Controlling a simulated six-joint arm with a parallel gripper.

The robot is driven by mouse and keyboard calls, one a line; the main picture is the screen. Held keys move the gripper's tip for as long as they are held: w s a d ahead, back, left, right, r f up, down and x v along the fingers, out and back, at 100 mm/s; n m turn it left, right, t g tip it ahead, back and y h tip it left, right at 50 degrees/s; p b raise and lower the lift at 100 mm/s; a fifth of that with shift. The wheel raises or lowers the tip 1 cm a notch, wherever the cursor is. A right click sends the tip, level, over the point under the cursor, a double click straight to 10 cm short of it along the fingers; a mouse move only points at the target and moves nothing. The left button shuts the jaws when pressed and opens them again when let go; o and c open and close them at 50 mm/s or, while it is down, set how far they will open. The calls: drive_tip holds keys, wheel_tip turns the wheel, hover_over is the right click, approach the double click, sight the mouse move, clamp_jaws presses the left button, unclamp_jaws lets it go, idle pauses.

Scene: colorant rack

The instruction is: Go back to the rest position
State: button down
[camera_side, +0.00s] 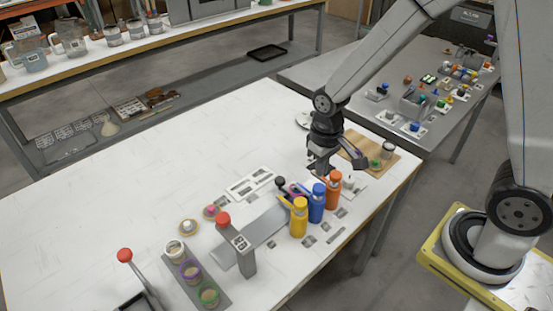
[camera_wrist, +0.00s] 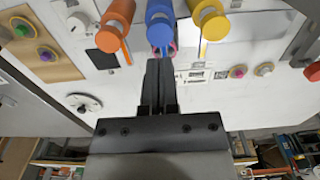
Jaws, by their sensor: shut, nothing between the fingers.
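My gripper (camera_side: 319,170) hangs over the white table, just behind the row of colorant bottles. In the wrist view its fingers (camera_wrist: 160,64) are together with nothing between them. An orange bottle (camera_side: 333,191), a blue bottle (camera_side: 317,204) and a yellow bottle (camera_side: 298,219) stand upright in a row. The wrist view shows the orange bottle (camera_wrist: 117,27), the blue bottle (camera_wrist: 160,27) and the yellow bottle (camera_wrist: 208,22) beyond the fingertips. The fingers point at the blue one; whether they touch it I cannot tell.
A grey stand with a red knob (camera_side: 223,220) is left of the bottles. A tray (camera_side: 221,300) with several ringed cups lies near the front. A wooden board (camera_side: 405,160) is at the right edge. The table's left and back areas (camera_side: 110,200) are clear.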

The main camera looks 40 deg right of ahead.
drive_tip(key=shift+r, duration=0.7)
drive_tip(key=shift+s, duration=0.1)
drive_tip(key=shift+s+d+r, duration=0.15)
drive_tip(key=shift+s+r, duration=0.05)
drive_tip(key=shift+s, duration=0.05)
drive_tip(key=s+d+r+t, duration=0.2)
drive_tip(key=s, duration=0.3)
drive_tip(key=shift+s+t, duration=0.15)
drive_tip(key=shift+t, duration=0.15)
